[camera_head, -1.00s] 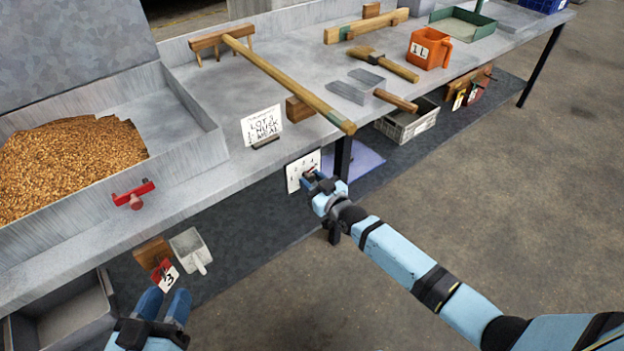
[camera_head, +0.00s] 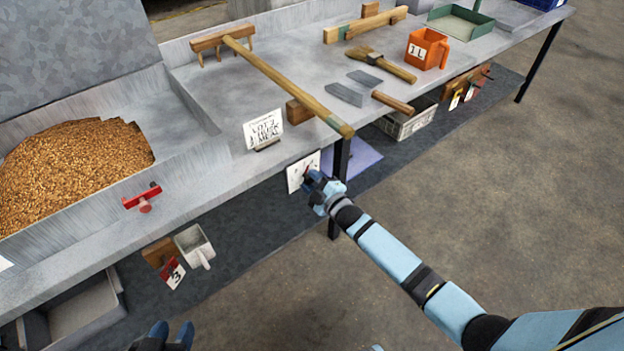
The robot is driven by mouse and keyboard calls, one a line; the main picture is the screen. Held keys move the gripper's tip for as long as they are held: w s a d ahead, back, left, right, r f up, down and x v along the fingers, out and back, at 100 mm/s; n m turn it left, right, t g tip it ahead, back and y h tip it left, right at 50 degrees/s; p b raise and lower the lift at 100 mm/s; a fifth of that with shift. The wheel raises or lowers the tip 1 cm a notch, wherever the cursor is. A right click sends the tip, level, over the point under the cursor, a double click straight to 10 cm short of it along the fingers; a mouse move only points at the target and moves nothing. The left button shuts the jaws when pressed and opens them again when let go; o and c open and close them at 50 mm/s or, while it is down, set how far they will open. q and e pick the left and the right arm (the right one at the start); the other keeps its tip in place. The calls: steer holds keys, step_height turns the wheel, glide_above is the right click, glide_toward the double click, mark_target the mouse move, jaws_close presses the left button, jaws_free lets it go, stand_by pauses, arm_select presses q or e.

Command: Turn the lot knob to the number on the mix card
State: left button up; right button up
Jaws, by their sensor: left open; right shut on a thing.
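The mix card (camera_head: 263,129) stands on the bench near its front edge. Its top line reads "LOT" with a number I cannot read surely; the lines below are blurred. The white dial plate (camera_head: 296,176) of the lot knob hangs on the bench front below the card. My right gripper (camera_head: 312,180) is at the plate's right side, shut on the lot knob, which the fingers mostly hide. The knob's setting cannot be read. My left gripper (camera_head: 172,332) is open and empty at the bottom edge, mostly out of view.
A wooden rake (camera_head: 285,84) lies across the bench, its handle end overhanging the front edge near the card. Left are a grain bin (camera_head: 190,165) and a red handle (camera_head: 142,198). A white scoop (camera_head: 194,245) and a number 3 tag (camera_head: 172,274) hang below. Floor at right is clear.

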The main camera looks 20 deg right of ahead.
steer(key=n, duration=0.3)
steer(key=shift+f+n, duration=0.1)
steer(key=shift+n, duration=0.2)
arm_select(q)
steer(key=shift+r, duration=0.1)
arm_select(e)
steer(key=shift+n, duration=0.5)
steer(key=o, duration=0.9)
arm_select(q)
steer(key=shift+a+p, duration=0.2)
steer(key=shift+p, duration=0.85)
arm_select(e)
steer(key=v, duration=1.4)
